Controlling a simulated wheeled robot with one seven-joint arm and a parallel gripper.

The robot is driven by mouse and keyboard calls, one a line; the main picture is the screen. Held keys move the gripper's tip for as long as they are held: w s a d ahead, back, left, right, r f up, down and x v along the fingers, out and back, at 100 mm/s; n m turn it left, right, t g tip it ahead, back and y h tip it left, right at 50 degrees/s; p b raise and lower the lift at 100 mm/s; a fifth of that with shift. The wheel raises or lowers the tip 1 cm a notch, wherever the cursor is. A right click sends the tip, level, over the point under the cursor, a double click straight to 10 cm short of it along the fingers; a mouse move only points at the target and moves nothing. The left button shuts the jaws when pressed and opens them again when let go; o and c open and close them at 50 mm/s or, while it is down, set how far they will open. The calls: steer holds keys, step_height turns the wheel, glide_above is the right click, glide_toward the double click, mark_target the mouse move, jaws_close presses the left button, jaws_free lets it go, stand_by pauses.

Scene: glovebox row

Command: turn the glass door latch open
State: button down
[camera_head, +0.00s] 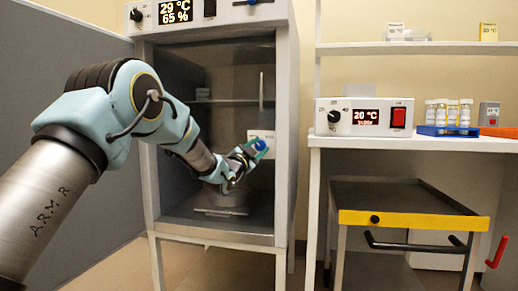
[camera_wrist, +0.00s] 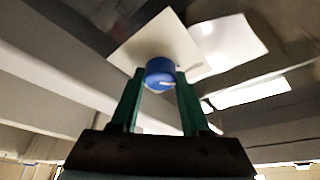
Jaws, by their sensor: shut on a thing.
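The glass door (camera_head: 225,75) fronts a tall grey cabinet, and its dark pane shows a shelf inside. The latch is a round blue knob (camera_head: 261,145) on a pale plate (camera_head: 256,134) at the door's right side. In the wrist view, the blue knob (camera_wrist: 160,70) stands in front of the tilted-looking white plate (camera_wrist: 145,42). My gripper (camera_head: 255,150) reaches in from the left and is shut on the knob. Its green fingers (camera_wrist: 160,82) touch the knob on both sides and partly hide it. I cannot tell how far the latch is turned.
A vertical bar (camera_head: 261,91) is above the latch. To the right, a white bench (camera_head: 415,143) holds a control box (camera_head: 364,117) and a blue vial rack (camera_head: 447,131). A dark cart (camera_head: 400,196) with a yellow front edge stands below. A grey partition (camera_head: 70,60) closes the left.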

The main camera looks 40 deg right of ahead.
steer(key=shift+c, duration=1.9)
jaws_free()
steer(key=shift+a, duration=0.15)
steer(key=v, duration=1)
steer(key=shift+a+f+p, duration=0.15)
steer(key=shift+a+p, duration=0.1)
steer(key=shift+p, duration=0.05)
